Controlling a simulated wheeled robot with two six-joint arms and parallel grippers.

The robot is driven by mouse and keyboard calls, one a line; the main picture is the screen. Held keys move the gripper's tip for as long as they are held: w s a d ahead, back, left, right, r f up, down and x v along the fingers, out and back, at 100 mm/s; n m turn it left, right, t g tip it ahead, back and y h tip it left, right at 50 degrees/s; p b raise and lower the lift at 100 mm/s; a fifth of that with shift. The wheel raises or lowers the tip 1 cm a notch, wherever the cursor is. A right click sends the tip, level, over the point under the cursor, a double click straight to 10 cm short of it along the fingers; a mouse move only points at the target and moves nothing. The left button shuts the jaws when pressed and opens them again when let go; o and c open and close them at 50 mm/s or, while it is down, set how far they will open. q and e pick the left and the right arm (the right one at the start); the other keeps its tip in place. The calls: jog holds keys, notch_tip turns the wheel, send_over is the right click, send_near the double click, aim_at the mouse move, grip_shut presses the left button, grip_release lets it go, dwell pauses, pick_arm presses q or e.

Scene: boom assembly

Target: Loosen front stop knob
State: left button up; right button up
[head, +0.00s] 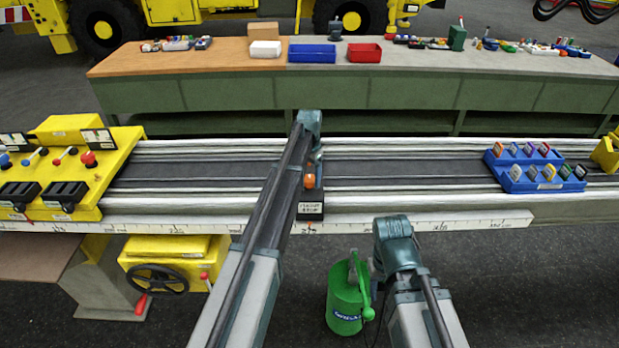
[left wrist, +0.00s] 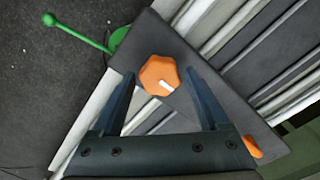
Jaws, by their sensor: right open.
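The front stop (head: 310,211) is a dark block with a printed label, on the front rail of the track in the head view. An orange knob (head: 309,181) shows on it, beside my left arm. In the left wrist view, a lobed orange knob (left wrist: 156,72) with a white mark sits on a dark plate (left wrist: 225,105). My left gripper (left wrist: 160,76) is open, its fingertips on either side of this knob with visible gaps. I cannot tell how far above it they are. My right gripper (head: 393,228) is open, low at the front, apart from the track.
A smaller orange part (left wrist: 253,148) is on the plate's far corner. A green can (head: 345,300) stands left of my right gripper. A ruler strip (head: 430,222) runs along the front. A yellow control console (head: 85,165) and a blue rack (head: 537,170) stand on the track.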

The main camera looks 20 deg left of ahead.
pick_arm(q)
jog(key=c, duration=1)
jog(key=shift+c, duration=0.2)
